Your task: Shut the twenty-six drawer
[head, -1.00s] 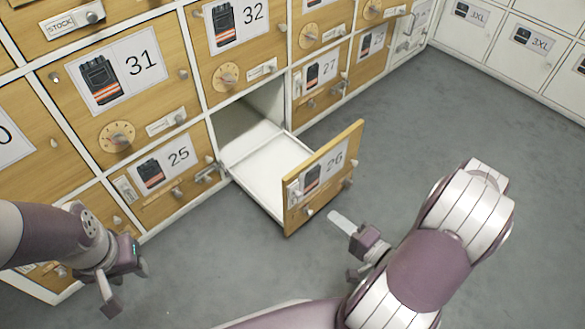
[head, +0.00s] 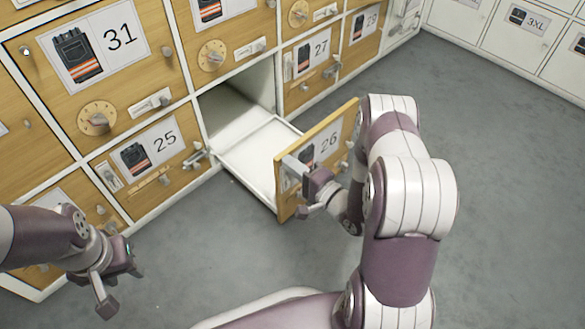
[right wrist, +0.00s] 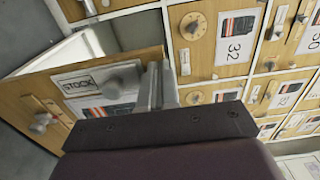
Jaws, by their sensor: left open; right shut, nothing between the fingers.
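The twenty-six drawer (head: 262,160) stands pulled out from the low row of the cabinet, its white inside empty. Its wooden front (head: 330,140) carries a 26 card, partly hidden by my right arm. In the right wrist view, the drawer front (right wrist: 150,58) shows a STOCK label and knobs. My right gripper (head: 288,163) is shut and empty, its fingertips at the outer face of the front near its left end; I cannot tell if they touch. Its fingers also show in the right wrist view (right wrist: 160,88). My left gripper (head: 118,287) is open and empty, low at the left.
Drawer 25 (head: 178,137) is closed to the left, with a metal latch beside the opening. Drawer 27 (head: 318,78) is closed to the right, and drawer 31 (head: 120,80) above. White lockers (head: 515,45) stand at the back right. The grey floor (head: 500,200) is clear.

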